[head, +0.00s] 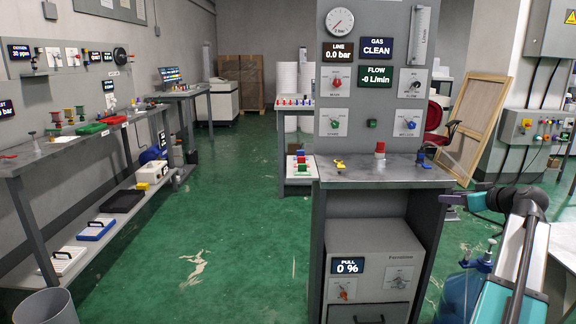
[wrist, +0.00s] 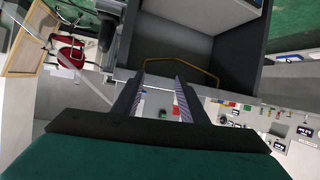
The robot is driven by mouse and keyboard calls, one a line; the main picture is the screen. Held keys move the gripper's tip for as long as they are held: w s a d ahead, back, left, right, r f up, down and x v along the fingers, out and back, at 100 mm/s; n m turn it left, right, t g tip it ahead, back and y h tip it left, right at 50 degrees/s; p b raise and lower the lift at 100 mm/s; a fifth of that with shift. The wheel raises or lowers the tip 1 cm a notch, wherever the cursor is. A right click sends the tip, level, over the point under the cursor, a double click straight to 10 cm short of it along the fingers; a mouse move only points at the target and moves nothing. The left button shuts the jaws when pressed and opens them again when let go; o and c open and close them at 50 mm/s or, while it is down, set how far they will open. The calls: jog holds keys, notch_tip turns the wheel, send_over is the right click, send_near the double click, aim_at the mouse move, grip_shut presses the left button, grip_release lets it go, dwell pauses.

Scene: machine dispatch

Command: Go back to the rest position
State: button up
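My gripper (wrist: 160,78) shows in the wrist view with its two dark fingers apart and nothing between them. In the head view my gripper (head: 446,199) is at the right, beside the right edge of the grey gas-panel bench (head: 380,172), and its fingers are too small there to read. My arm reaches in from the lower right and bends at the black wrist joint. The wrist view is turned over. It shows a dark open-fronted box shape (wrist: 170,45) past the fingers, with a thin yellow line crossing it.
The gas-panel bench stands close in the middle, with knobs and a red-topped part (head: 380,149) on it. A blue cylinder (head: 462,296) stands below my arm. A long workbench (head: 30,160) with trays lines the left wall. The green floor (head: 215,230) between is mostly clear.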

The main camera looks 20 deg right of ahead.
jog(key=w+a+f+g+y+p, duration=0.2)
jog(key=w+a+f, duration=0.2)
jog(key=a+f, duration=0.5)
jog(key=w+a+f+g+y+p, duration=0.15)
jog(key=w+a+f, duration=0.25)
jog(key=a+f, duration=0.45)
jog(key=s+a+f+m+g+y+p, duration=0.1)
jog(key=s+a+f+g+p, duration=0.15)
jog(key=a+f, duration=0.7)
jog(key=s+a+f+g+p, duration=0.1)
jog(key=a+f+g+p, duration=0.2)
jog(key=a+f, duration=0.65)
jog(key=s+a+f+g+p, duration=0.5)
jog(key=s+a+f, duration=0.6)
jog(key=s+a, duration=0.35)
jog(key=s+a+f+g+h+p, duration=0.1)
jog(key=s+a, duration=0.3)
jog(key=s, duration=0.5)
jog(key=s+a+f+n+g+h+p, duration=0.1)
jog(key=s+a+f+g+h+p, duration=0.1)
jog(key=s, duration=0.8)
jog(key=shift+a+f+n+g+p, duration=0.15)
jog(key=shift+a+n+g+p, duration=0.15)
jog(key=shift+a+g+p, duration=0.5)
